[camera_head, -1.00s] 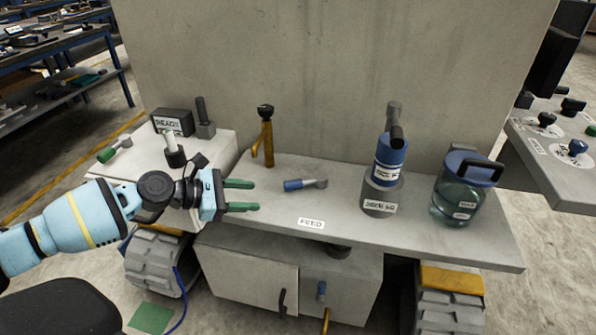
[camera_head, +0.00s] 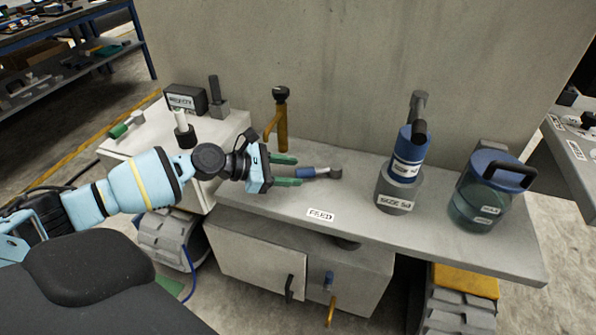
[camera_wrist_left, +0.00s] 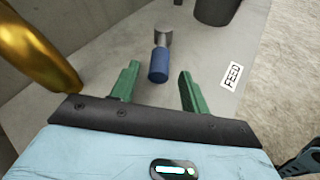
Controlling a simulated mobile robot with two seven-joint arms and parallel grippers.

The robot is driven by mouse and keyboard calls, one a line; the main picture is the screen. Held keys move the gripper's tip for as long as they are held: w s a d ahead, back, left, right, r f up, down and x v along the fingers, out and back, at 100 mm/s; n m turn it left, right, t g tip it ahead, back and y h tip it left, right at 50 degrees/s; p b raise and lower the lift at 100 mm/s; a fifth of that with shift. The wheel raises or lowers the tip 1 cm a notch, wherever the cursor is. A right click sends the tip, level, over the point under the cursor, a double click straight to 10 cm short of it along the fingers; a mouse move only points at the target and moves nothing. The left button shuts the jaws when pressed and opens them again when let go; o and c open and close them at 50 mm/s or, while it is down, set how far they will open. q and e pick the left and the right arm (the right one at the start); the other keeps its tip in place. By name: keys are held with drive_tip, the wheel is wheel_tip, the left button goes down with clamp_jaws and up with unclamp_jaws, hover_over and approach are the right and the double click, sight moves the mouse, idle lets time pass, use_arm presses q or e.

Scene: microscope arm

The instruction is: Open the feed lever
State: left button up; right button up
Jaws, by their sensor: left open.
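The feed lever has a blue grip (camera_head: 306,173) and a grey pivot end (camera_head: 335,172). It lies on the grey bench top behind the white FEED label (camera_head: 321,215). My left gripper (camera_head: 285,171) is open, with its green fingers pointing at the blue grip from the left. In the left wrist view, the lever's blue grip (camera_wrist_left: 158,65) lies just ahead of and between the open fingertips (camera_wrist_left: 160,80). The gripper appears empty; I cannot tell whether a finger touches the grip. My right gripper is not in view.
A brass tap (camera_head: 281,125) stands close behind my left gripper. A blue and grey cylinder (camera_head: 396,187) and a glass jar with a blue lid (camera_head: 484,197) stand to the right. Bare bench (camera_head: 455,248) lies along the front right.

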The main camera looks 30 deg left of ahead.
sight(316, 172)
use_arm(q)
drive_tip(key=shift+x, duration=1.35)
clamp_jaws()
